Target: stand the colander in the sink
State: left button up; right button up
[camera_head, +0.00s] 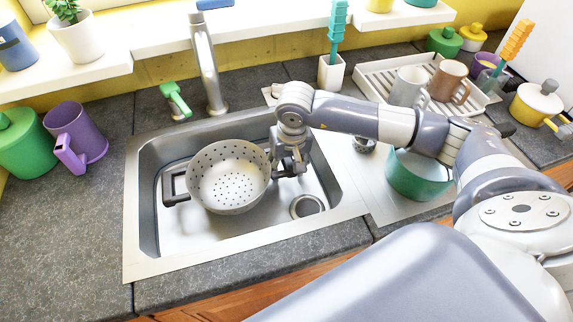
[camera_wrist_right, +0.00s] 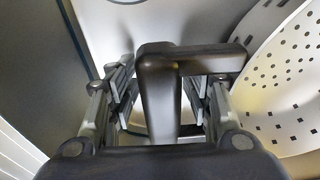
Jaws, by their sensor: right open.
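The grey metal colander (camera_head: 228,177) is inside the sink basin (camera_head: 150,215), open side up, with its perforated inside showing. It looks roughly upright; whether its base rests flat on the sink floor is hidden. One dark handle (camera_head: 175,187) points left. The other handle is at my right gripper (camera_head: 290,165). In the right wrist view this dark handle (camera_wrist_right: 158,85) lies between the two fingers of my right gripper (camera_wrist_right: 163,100), which are open with gaps beside it. The perforated colander wall (camera_wrist_right: 290,85) shows at the right there. My left gripper is not in view.
The tap (camera_head: 208,65) rises behind the basin and the drain (camera_head: 307,206) is at its right front. A green pot (camera_head: 415,178) stands right of the basin, near my right arm. A purple mug (camera_head: 78,135) and green canister (camera_head: 25,145) stand left. The left counter front is clear.

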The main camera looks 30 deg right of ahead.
jog(key=shift+r, duration=0.15)
jog(key=shift+s+r+p, duration=0.2)
jog(key=shift+r+p, duration=0.5)
jog(key=shift+r, duration=0.6)
jog(key=shift+s+r+p, duration=0.2)
jog(key=shift+r+p, duration=0.45)
jog(key=shift+r, duration=0.6)
jog(key=shift+s+r+p, duration=0.2)
jog(key=shift+r+p, duration=0.5)
jog(key=shift+r, duration=0.6)
notch_tip(320, 180, up, 12)
jog(key=s, duration=0.2)
jog(key=shift+f, duration=0.1)
